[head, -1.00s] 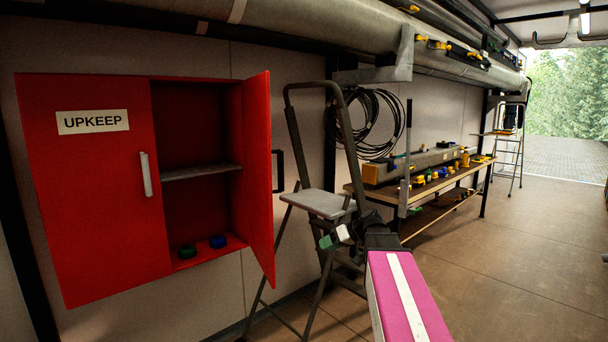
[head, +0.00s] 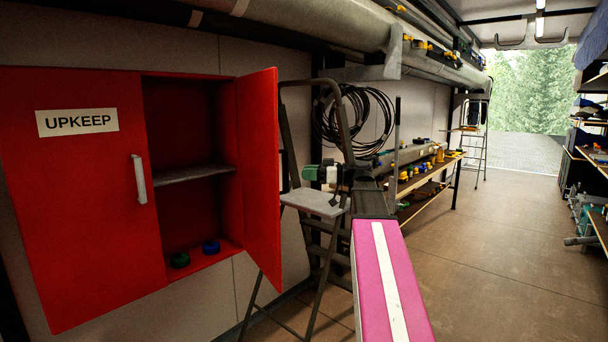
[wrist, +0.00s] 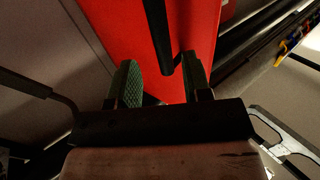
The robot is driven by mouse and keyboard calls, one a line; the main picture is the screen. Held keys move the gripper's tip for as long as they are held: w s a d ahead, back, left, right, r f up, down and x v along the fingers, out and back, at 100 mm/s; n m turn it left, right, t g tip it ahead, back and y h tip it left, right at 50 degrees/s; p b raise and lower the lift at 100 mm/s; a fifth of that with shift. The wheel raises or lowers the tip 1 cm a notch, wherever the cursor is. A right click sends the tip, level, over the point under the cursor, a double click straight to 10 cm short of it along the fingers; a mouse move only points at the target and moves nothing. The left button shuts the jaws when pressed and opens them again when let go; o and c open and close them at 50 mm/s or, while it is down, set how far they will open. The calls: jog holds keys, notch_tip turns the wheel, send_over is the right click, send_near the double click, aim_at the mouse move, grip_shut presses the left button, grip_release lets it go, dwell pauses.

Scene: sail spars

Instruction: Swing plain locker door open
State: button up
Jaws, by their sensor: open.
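The red locker has an UPKEEP-labelled left door (head: 80,190), which is shut, and a plain right door (head: 259,170), which stands swung out, showing the shelf and inside. The plain door's dark handle (head: 284,172) is mostly hidden behind its edge in the head view. My gripper (head: 318,173) is just right of that door's edge, at handle height. In the wrist view my gripper (wrist: 163,82) is open, its green pads apart. The red door's outer face (wrist: 195,30) lies ahead, and the dark handle bar (wrist: 157,35) runs down towards the gap between the fingers. I cannot tell whether they touch.
A green roll (head: 179,260) and a blue roll (head: 211,247) lie on the locker floor. A stepladder (head: 315,203) stands right of the door, close to my arm. A workbench (head: 420,182) runs along the wall. The floor at right (head: 500,230) is clear.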

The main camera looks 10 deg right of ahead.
aim_at(287, 172)
jog(key=x, duration=0.7)
jog(key=shift+w+a, duration=0.1)
jog(key=shift+a, duration=0.2)
jog(key=c, duration=0.8)
jog(key=shift+o, duration=0.3)
jog(key=w+d, duration=0.4)
jog(key=d, duration=0.2)
jog(key=shift+w+d, duration=0.3)
jog(key=shift+d, duration=0.15)
jog(key=shift+w+d, duration=0.35)
jog(key=shift+w, duration=0.1)
jog(key=o, duration=0.9)
jog(key=shift+s, duration=0.1)
jog(key=shift+o, duration=0.2)
jog(key=shift+d, duration=0.1)
